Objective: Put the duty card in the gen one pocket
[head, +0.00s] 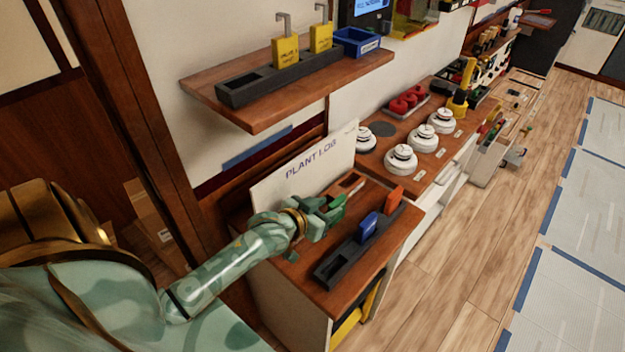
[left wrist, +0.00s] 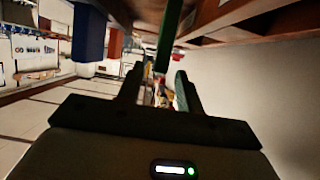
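A green card (head: 337,202) stands at my left gripper on the wooden desk; it also shows edge-on in the left wrist view (left wrist: 166,40). My left gripper (head: 325,212) is at this card, with its two fingers (left wrist: 160,80) apart and the card's lower end in line with the gap. I cannot tell whether they touch it. A dark rack (head: 333,269) on the desk holds a blue card (head: 368,227) and an orange card (head: 388,199); its front part is empty. No label shows which card is the duty card or which pocket is gen one. My right gripper is out of view.
A white "PLANT LOG" board (head: 300,178) stands behind the gripper. A wooden shelf (head: 290,92) above carries a dark rack (head: 250,88) with yellow tags and a blue bin (head: 357,42). White round devices (head: 401,158) stand on the counter beyond.

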